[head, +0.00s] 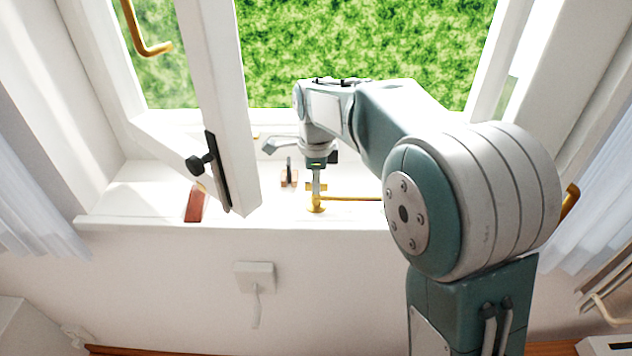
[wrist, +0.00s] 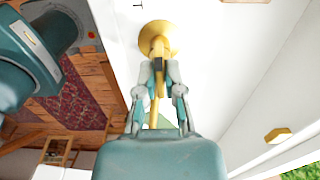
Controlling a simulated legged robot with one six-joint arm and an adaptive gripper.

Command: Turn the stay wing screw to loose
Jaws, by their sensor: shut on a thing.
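The brass stay (head: 350,198) is a thin rod lying along the window sill, running right from a round brass base (head: 316,208). My gripper (head: 316,186) points down over this base, with its tips at the brass fitting. In the wrist view, the round base (wrist: 157,33) shows just beyond the fingertips. My gripper (wrist: 159,70) is shut on the brass wing screw (wrist: 159,47) above the base. The fingers cover part of the screw, so its turn angle is hard to tell. The rod shows partly between the fingers.
The open white sash (head: 222,110), with a black knob (head: 195,165), hangs left of my gripper. A red-brown block (head: 195,204) and a small dark upright piece on a brown base (head: 289,176) stand on the sill (head: 150,208). A wall socket (head: 254,276) is below.

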